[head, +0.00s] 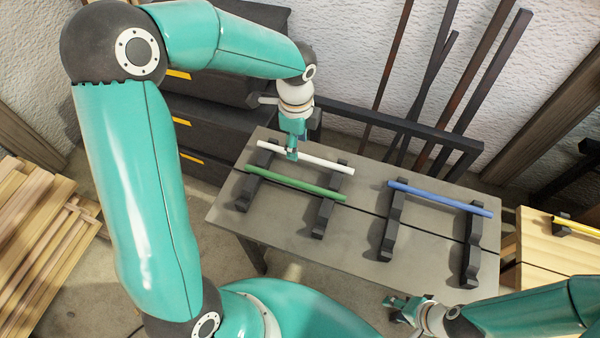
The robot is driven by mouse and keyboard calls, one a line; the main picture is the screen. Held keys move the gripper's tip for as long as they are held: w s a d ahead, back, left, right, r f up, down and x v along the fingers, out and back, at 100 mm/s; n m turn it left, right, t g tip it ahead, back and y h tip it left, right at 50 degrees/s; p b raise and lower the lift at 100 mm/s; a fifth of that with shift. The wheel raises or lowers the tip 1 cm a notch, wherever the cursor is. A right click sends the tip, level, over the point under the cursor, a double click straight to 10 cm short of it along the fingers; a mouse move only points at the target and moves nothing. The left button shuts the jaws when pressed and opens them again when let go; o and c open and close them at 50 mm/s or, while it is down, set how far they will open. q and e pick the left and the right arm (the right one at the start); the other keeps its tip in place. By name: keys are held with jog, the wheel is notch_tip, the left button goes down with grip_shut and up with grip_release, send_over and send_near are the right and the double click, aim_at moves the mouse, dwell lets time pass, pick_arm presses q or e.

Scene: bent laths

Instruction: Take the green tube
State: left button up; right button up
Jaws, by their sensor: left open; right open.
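The green tube (295,184) lies across two dark rests on the left half of the grey table (350,239). A white tube (318,160) lies on the same rests, behind the green one. My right gripper (392,303) is open and empty, in front of the table's near edge, well away from the green tube.
A blue tube (440,198) lies on two dark rests (391,225) at the right. A yellow tube (577,225) is on a wooden table (540,250) at the far right. Dark bars (470,90) lean on the wall behind. Wooden laths (40,240) are piled at the left.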

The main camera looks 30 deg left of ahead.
pick_arm(q)
send_over(296, 181)
jog(key=f, duration=1.1)
jog(key=shift+w, duration=0.25)
jog(key=shift+s+f+p, duration=0.15)
jog(key=shift+f+p, duration=0.05)
jog(key=shift+f, duration=1.15)
jog(key=shift+s+f+p, duration=0.1)
jog(key=shift+f+p, duration=0.1)
jog(key=shift+f, duration=1.15)
grip_shut()
